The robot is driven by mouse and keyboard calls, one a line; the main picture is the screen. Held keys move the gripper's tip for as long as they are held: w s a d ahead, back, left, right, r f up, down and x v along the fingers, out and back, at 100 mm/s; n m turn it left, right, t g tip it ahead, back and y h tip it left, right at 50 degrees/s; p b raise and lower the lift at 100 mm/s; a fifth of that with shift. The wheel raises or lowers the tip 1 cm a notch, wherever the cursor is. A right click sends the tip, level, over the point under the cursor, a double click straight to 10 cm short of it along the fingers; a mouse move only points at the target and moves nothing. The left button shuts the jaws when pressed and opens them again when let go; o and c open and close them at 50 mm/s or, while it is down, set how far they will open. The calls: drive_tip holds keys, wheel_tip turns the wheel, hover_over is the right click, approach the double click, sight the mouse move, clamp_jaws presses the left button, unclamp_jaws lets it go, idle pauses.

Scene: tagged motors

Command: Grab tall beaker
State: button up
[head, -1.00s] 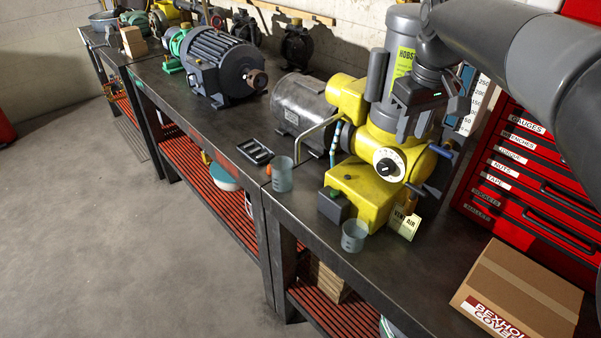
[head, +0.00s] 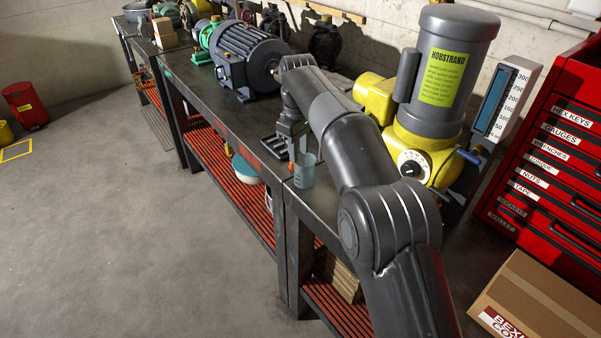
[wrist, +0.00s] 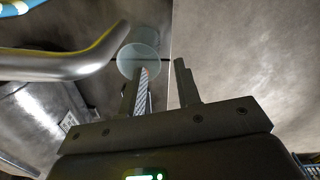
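The tall beaker (head: 304,172), clear and bluish, stands upright near the bench's front edge. My gripper (head: 297,153) points down just above and behind it in the head view. In the wrist view, the beaker (wrist: 139,58) lies beyond the tip of the left finger, left of the gap between the fingers. My gripper (wrist: 162,72) is open, with nothing visible between its fingers. Whether a finger touches the beaker I cannot tell. The smaller beaker is hidden behind my arm in the head view.
A yellow machine with a grey motor (head: 440,75) stands right of my arm. A curved metal handle (wrist: 70,65) lies close left of the beaker. A grey motor (head: 245,62) stands farther left.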

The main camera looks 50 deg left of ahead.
hover_over(299, 187)
wheel_tip(299, 187, down, 5)
wheel_tip(299, 187, down, 5)
idle(0.4)
drive_tip(key=shift+c, duration=0.3)
clamp_jaws()
